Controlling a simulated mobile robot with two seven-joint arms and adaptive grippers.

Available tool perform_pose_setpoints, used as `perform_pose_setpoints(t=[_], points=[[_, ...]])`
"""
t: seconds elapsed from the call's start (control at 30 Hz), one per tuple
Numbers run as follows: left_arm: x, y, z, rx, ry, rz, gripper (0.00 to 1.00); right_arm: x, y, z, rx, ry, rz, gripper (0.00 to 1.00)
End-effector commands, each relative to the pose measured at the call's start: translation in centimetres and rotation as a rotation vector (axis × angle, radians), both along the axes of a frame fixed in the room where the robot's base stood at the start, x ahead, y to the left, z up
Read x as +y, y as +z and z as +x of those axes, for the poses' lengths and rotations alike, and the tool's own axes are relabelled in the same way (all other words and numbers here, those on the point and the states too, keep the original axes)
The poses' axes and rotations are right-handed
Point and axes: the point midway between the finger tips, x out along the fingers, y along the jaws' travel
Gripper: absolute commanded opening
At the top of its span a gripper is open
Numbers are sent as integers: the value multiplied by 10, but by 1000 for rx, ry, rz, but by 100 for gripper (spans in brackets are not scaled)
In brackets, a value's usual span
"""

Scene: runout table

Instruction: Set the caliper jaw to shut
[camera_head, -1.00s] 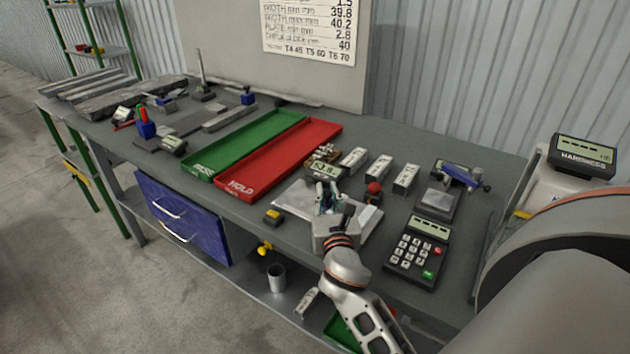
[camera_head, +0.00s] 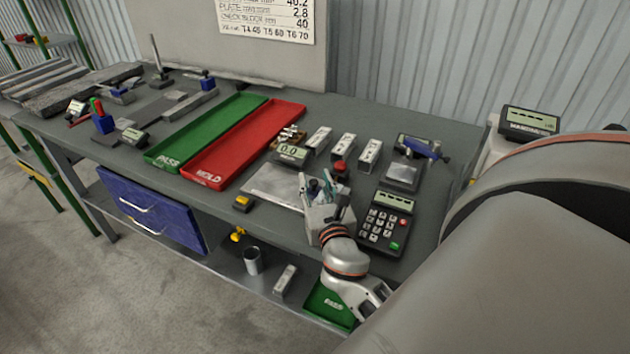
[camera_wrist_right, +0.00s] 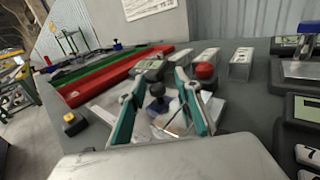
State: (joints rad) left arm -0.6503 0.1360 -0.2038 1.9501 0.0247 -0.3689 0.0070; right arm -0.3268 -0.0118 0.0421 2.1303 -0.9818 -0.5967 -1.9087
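My right gripper (camera_head: 320,186) is over the right part of a pale plate (camera_head: 268,186) near the bench front. In the wrist view its teal fingers (camera_wrist_right: 158,84) are apart, with nothing visibly clamped. A black knob on a dark blue base (camera_wrist_right: 157,104) shows between them; I cannot tell whether they touch it. Just behind the plate is a dark display unit (camera_head: 290,154) reading 0.0, with brass-coloured parts behind it. It appears to be the caliper, but its jaws are too small to make out. My left gripper is not in view.
A red HOLD tray (camera_head: 205,176) and a green PASS tray (camera_head: 164,156) lie left of the plate. Pale blocks (camera_head: 343,147), a red knob (camera_head: 340,167) and a keypad unit (camera_head: 385,222) are close around the gripper. A yellow-and-black block (camera_head: 242,203) lies at the front edge.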

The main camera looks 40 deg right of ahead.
Motion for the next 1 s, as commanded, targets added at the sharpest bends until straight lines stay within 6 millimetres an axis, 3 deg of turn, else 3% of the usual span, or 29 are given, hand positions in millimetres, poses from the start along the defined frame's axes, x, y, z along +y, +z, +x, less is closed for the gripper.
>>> perform_pose_setpoints(t=[0.27,0.7,1.0], points=[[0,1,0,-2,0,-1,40,6,-1,-9,2,1,1,33],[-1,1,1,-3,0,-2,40,45,-1,-82,4,-1,1,33],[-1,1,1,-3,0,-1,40,57,0,-104,0,0,-1,33]])
